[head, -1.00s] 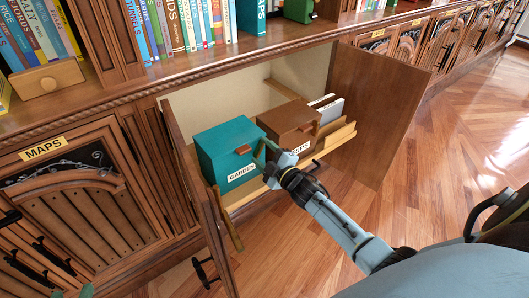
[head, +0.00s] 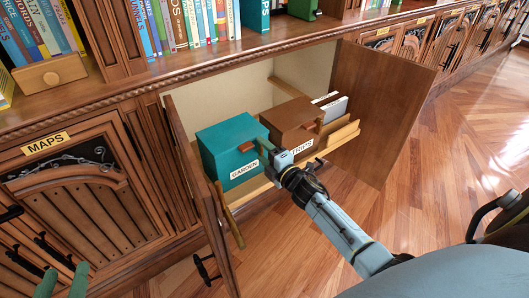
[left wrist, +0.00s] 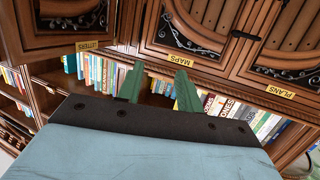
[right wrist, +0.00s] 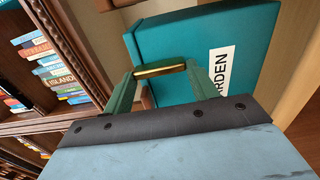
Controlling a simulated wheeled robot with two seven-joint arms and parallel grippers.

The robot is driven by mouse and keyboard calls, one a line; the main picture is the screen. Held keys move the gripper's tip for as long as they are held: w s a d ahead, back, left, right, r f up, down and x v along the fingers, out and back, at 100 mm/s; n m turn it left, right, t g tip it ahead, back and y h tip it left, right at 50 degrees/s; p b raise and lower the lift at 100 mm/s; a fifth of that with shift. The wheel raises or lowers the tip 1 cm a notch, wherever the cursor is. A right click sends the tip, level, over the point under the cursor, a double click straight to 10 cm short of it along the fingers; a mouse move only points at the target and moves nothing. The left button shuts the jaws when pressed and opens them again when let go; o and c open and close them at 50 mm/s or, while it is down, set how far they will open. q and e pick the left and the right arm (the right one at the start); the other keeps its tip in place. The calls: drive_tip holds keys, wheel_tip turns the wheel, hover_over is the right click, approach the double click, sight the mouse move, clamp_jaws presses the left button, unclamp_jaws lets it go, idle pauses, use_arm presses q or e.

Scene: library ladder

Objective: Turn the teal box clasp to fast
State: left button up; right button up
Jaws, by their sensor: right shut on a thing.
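The teal box (head: 226,139) with the GARDEN label stands in the open low cupboard, and it also shows in the right wrist view (right wrist: 205,40). A reddish-brown tab (head: 246,147) is on its front. My right gripper (head: 264,149) is at the box's front right edge. In the right wrist view, a narrow brass piece, seemingly the clasp (right wrist: 160,69), sits between the fingertips of my right gripper (right wrist: 162,74), which is shut on it. Whether the clasp is fast cannot be told. My left gripper (head: 62,280) is at the lower left, open and empty, its fingers apart in the left wrist view (left wrist: 157,80).
A brown box (head: 291,119) labelled TRIPS stands right of the teal box, with a wooden tray (head: 340,137) of cards beyond. The open right door (head: 379,112) and left door (head: 205,195) flank the cupboard. Shelved books (head: 190,24) are above.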

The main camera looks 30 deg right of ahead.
use_arm(q)
drive_tip(key=shift+r, duration=0.1)
use_arm(e)
drive_tip(key=o, duration=1)
use_arm(q)
drive_tip(key=s+a+f+g+y+p, duration=0.3)
drive_tip(key=s+a+f+g, duration=0.2)
drive_tip(key=s+f+g, duration=0.5)
drive_tip(key=shift+s+a+f+n+p, duration=0.4)
drive_tip(key=shift+s+f, duration=0.1)
drive_tip(key=shift+s, duration=0.15)
use_arm(e)
drive_tip(key=s+d, duration=0.1)
drive_tip(key=s, duration=1.2)
drive_tip(key=shift+s, duration=0.2)
